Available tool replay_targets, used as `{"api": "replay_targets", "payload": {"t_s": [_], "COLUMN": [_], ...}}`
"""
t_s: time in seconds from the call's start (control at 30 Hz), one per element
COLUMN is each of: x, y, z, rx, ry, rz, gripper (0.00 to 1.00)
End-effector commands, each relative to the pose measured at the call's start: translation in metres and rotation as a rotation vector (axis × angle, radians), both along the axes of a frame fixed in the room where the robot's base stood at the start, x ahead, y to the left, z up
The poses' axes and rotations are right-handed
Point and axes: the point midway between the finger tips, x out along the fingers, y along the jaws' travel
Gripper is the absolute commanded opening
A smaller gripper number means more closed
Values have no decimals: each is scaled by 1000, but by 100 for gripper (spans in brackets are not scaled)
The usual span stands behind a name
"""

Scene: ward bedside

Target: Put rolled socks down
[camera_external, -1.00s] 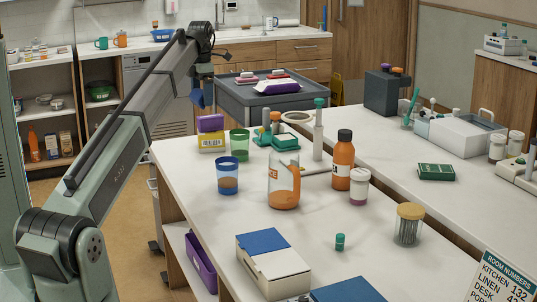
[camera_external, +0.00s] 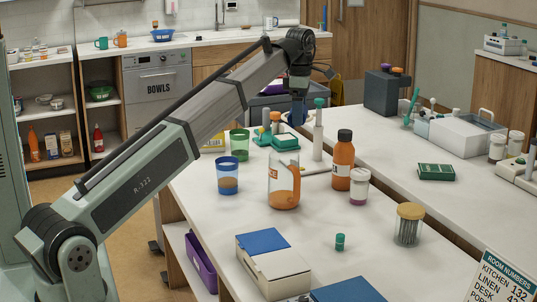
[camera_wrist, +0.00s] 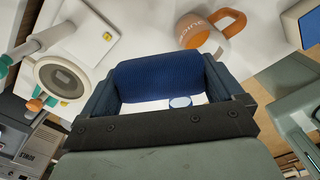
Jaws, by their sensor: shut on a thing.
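The rolled socks are a dark blue ribbed roll (camera_wrist: 160,78) in the wrist view, lying across between the two fingers. My gripper (camera_wrist: 161,84) is shut on them, with a finger at each end of the roll. In the external view my gripper (camera_external: 298,98) points down near the far end of the white table, and the socks (camera_external: 297,114) show as a small dark blue patch beneath it. A pale surface shows below the roll in the wrist view. I cannot tell how high the socks are above it.
In the wrist view, an orange-and-white mug (camera_wrist: 203,33) and a white device (camera_wrist: 85,50) stand near the socks.

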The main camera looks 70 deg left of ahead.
Motion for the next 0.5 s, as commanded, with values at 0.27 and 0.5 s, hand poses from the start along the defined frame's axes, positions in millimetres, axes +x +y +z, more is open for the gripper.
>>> {"api": "replay_targets", "payload": {"t_s": [0.27, 0.5], "x": [32, 48], "y": [-101, -186], "z": [0, 0], "rx": [0, 0], "ry": [0, 0], "rz": [-205, -380], "gripper": [65, 65]}}
